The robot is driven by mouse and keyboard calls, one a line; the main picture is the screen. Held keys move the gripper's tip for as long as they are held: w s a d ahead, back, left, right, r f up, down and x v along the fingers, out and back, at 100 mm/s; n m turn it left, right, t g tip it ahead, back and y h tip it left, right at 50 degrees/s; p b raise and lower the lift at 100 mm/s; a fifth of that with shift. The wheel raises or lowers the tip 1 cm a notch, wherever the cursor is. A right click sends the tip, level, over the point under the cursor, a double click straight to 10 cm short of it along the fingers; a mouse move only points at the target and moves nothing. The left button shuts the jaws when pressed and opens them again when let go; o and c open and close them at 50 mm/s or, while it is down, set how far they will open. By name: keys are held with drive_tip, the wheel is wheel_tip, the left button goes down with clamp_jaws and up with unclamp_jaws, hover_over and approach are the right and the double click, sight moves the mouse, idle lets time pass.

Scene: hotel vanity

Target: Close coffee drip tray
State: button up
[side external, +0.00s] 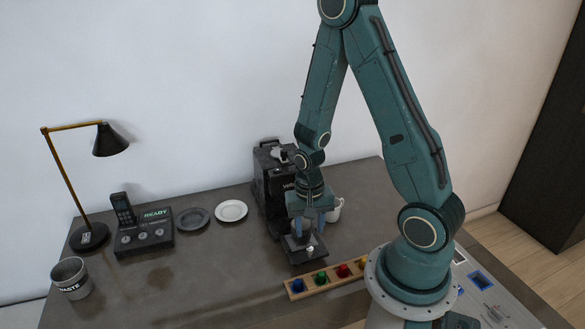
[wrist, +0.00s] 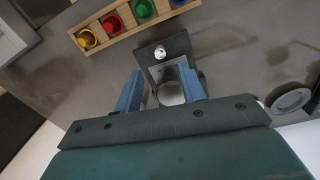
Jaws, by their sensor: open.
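The coffee machine (side external: 270,185) is a black box standing at the back of the counter, partly hidden behind my arm. Its drip tray (side external: 312,253) sticks out forward at the base. In the wrist view the drip tray (wrist: 180,43) is a dark plate with a small silver knob (wrist: 160,52) near its front. My gripper (side external: 306,231) points down over the tray with its blue fingers apart and nothing visibly held. In the wrist view the gripper (wrist: 162,82) straddles a grey, shiny part of the tray; I cannot tell whether the fingers touch it.
A wooden holder with several coloured capsules (side external: 325,279) lies just in front of the tray. A white cup (side external: 334,210) stands right of the machine. A white plate (side external: 231,211), dark plate (side external: 192,219), phone (side external: 123,210), lamp (side external: 92,238) and waste bin (side external: 71,278) stand left.

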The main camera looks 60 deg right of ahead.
sight(310, 249)
drive_tip(key=shift+s+f, duration=0.1)
drive_tip(key=shift+f, duration=3.6)
clamp_jaws()
